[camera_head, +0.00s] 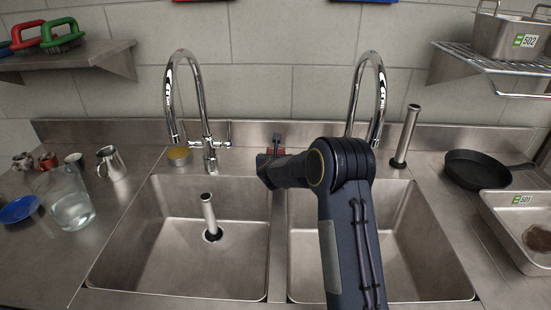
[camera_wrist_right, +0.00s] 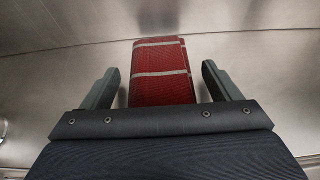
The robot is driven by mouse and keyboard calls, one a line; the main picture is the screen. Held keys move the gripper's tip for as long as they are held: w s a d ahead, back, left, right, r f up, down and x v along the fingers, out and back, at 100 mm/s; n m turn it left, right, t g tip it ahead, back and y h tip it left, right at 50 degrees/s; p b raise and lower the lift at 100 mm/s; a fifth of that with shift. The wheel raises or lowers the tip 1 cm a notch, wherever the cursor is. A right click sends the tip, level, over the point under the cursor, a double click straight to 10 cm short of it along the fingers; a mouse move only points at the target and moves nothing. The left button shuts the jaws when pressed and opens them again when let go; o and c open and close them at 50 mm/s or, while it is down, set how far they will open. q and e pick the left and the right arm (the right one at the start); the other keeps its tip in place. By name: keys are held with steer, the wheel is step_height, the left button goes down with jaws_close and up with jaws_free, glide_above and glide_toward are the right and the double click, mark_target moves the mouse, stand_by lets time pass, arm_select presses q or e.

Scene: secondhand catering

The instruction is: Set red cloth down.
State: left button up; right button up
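The red cloth (camera_wrist_right: 160,75) is folded, with pale stripes. In the right wrist view it lies on a metal surface between the two fingers of my right gripper (camera_wrist_right: 160,80). The fingers are spread, with a narrow gap on each side of the cloth. In the head view my right arm reaches over the divider between the sinks, and its gripper (camera_head: 276,146) is at the back ledge. My left gripper is not in view.
Two sinks (camera_head: 160,265) have curved taps (camera_head: 203,95) behind them. A glass jug (camera_head: 70,205), metal pitcher (camera_head: 112,163) and blue dish (camera_head: 18,209) stand left. A black pan (camera_head: 475,168) and metal tray (camera_head: 500,225) are right. An upright metal tube (camera_head: 406,135) stands behind the right sink.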

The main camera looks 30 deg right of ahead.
steer(key=shift+r, duration=0.15)
steer(key=shift+s+a, duration=0.15)
steer(key=shift+s, duration=0.1)
steer(key=b+v, duration=0.1)
steer(key=v, duration=0.9)
steer(key=shift+s+a+r+b, duration=0.2)
steer(key=shift+s+b, duration=0.1)
steer(key=shift+b, duration=0.1)
steer(key=shift+s+a+r, duration=0.15)
steer(key=shift+s+r, duration=0.1)
steer(key=shift+s, duration=0.1)
